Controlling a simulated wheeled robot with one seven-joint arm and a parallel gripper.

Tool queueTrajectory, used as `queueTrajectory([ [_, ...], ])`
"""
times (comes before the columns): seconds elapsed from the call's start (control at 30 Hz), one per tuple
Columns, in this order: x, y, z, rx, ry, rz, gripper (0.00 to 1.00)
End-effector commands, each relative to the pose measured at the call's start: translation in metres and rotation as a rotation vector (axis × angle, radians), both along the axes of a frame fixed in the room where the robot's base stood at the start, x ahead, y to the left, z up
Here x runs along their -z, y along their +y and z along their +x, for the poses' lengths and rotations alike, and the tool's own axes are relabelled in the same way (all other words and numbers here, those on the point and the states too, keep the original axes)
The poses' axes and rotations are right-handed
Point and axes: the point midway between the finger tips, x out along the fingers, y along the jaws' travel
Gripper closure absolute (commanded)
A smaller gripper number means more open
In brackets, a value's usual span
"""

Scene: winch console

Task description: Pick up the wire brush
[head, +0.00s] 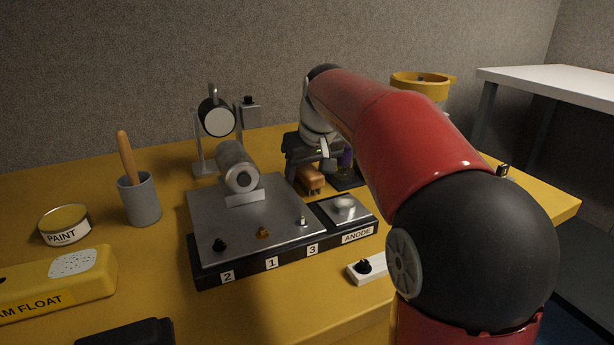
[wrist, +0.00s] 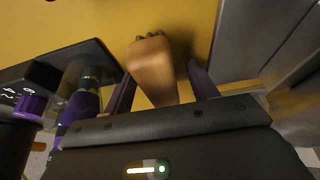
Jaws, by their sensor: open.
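The wire brush, a brown wooden block (head: 311,180), lies on the yellow bench behind the metal console plate. In the wrist view the wooden block (wrist: 152,72) shows end-on, with dark tufts at its far end. My gripper (head: 304,160) is just above and behind it in the head view. In the wrist view my gripper (wrist: 160,88) is open, with one purple finger on each side of the block. Small gaps seem to show beside the wood. I cannot tell whether either finger touches it.
The console plate (head: 255,222) with a grey drum (head: 238,167) stands just left of the brush. A dark stand with a purple-topped item (head: 346,159) is close on the right. A grey cup (head: 140,200), a paint tin (head: 64,224) and a yellow float (head: 55,283) stand farther left.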

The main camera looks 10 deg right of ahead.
Motion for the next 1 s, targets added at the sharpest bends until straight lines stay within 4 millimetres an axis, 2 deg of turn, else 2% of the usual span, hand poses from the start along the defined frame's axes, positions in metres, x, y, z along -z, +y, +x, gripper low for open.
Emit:
queueTrajectory([
  [0.67, 0.0048, -0.0001, -0.0001, 0.0, 0.0, 0.0, 0.42],
  [0.77, 0.0048, -0.0001, -0.0001, 0.0, 0.0, 0.0, 0.52],
  [1.0, 0.0048, -0.0001, -0.0001, 0.0, 0.0, 0.0, 0.84],
])
